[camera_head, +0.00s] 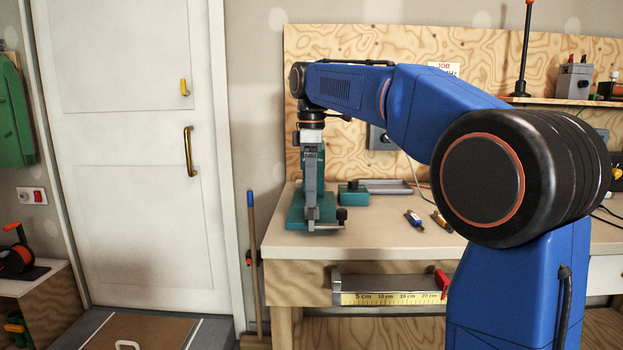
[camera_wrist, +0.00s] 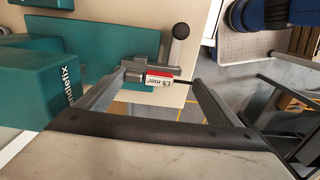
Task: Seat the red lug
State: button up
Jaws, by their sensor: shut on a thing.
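The red lug (camera_wrist: 160,72) shows in the wrist view as a small red and white piece marked "1.5 mm²". My gripper (camera_wrist: 165,80) is shut on it, with a finger at each side. I cannot tell whether the lug touches that part. In the head view my gripper (camera_head: 311,205) reaches down in front of the teal tool (camera_head: 296,215) at the bench's left end. The lug is too small to make out there.
The wooden bench (camera_head: 375,240) carries a small teal block (camera_head: 353,196), a grey tray (camera_head: 390,187) and small hand tools (camera_head: 414,219). A ruler ledge with a red clamp (camera_head: 441,281) is on the front. A plywood board (camera_head: 400,42) stands behind.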

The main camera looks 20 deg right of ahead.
jog(key=shift+f, duration=0.7)
jog(key=shift+f, duration=0.9)
dwell(1.1)
